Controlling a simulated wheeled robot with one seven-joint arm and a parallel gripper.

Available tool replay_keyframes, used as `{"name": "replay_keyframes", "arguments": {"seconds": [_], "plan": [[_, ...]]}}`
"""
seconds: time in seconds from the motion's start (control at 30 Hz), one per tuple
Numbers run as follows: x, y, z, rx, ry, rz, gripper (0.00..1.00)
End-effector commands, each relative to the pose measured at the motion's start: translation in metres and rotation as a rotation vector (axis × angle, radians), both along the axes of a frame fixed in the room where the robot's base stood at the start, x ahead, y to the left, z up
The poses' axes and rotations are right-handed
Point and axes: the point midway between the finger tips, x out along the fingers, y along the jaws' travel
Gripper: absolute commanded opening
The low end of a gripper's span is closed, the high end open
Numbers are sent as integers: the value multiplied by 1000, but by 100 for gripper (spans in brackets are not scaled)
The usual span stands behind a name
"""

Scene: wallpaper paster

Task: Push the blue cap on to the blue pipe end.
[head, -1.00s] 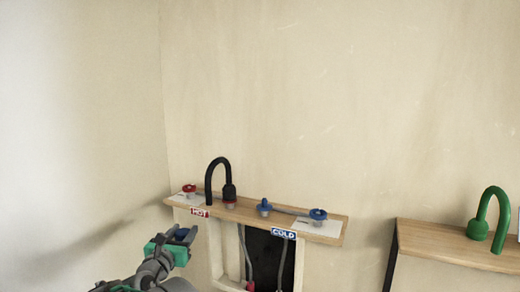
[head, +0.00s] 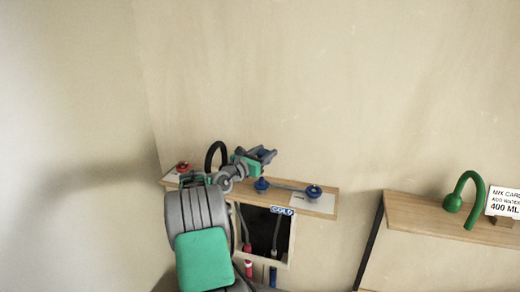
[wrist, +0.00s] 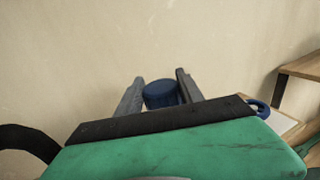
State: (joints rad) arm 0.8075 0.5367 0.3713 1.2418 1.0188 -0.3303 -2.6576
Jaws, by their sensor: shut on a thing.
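A dark blue cap (wrist: 160,95) sits between the two grey fingers of my gripper (wrist: 160,78) in the wrist view, and the fingers are shut on it. In the head view my gripper (head: 264,155) is raised above the wooden shelf, just right of the black tap; the cap cannot be made out clearly there.
The shelf (head: 325,207) carries the black tap (head: 213,155), a red valve (head: 183,167), a blue fitting (head: 262,185) and a blue valve (head: 314,191). The dark opening (head: 258,228) lies below. At right, a wooden counter (head: 410,208) bears a green tap (head: 455,200).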

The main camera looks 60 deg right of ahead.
Motion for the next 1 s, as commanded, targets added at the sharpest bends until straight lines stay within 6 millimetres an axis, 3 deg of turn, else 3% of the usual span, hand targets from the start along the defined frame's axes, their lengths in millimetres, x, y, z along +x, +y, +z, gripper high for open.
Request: {"name": "replay_keyframes", "arguments": {"seconds": [0.27, 0.7, 1.0], "plan": [[4, 3, 2, 0, 1, 7, 5], [2, 3, -49, -1, 0, 4, 5], [2, 3, -58, -1, 0, 3, 5]]}}
